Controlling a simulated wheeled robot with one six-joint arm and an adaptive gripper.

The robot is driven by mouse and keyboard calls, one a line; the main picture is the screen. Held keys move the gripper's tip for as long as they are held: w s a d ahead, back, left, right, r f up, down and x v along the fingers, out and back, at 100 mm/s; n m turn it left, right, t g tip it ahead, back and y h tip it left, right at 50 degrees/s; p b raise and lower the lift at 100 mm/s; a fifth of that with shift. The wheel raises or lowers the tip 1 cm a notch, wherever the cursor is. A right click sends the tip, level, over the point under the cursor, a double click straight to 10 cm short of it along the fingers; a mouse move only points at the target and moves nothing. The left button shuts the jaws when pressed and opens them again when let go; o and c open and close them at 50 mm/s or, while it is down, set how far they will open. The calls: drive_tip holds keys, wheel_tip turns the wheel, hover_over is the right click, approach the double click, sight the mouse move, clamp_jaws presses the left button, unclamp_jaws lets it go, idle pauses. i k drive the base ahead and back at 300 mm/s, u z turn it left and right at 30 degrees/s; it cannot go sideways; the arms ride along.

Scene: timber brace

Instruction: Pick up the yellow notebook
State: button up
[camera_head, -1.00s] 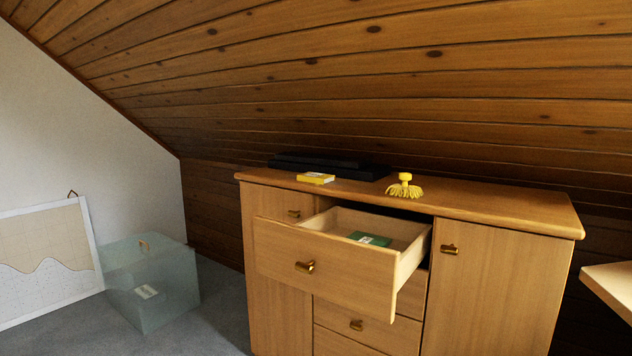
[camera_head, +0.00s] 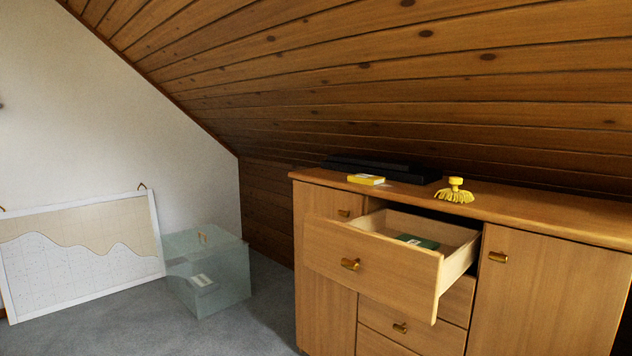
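The yellow notebook (camera_head: 366,179) lies flat on top of the wooden cabinet (camera_head: 560,215), near its front left edge. It is small, with a pale patch on its cover. My gripper does not show in the head view, so its state and its place relative to the notebook cannot be seen.
An open drawer (camera_head: 375,262) juts out below, with a green item (camera_head: 418,241) inside. A translucent box (camera_head: 208,275) and a framed chart (camera_head: 80,250) stand left on grey carpet.

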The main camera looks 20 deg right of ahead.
sight(370, 180)
drive_tip(key=u, duration=0.75)
drive_tip(key=i, duration=2.85)
drive_tip(key=z, duration=2.2)
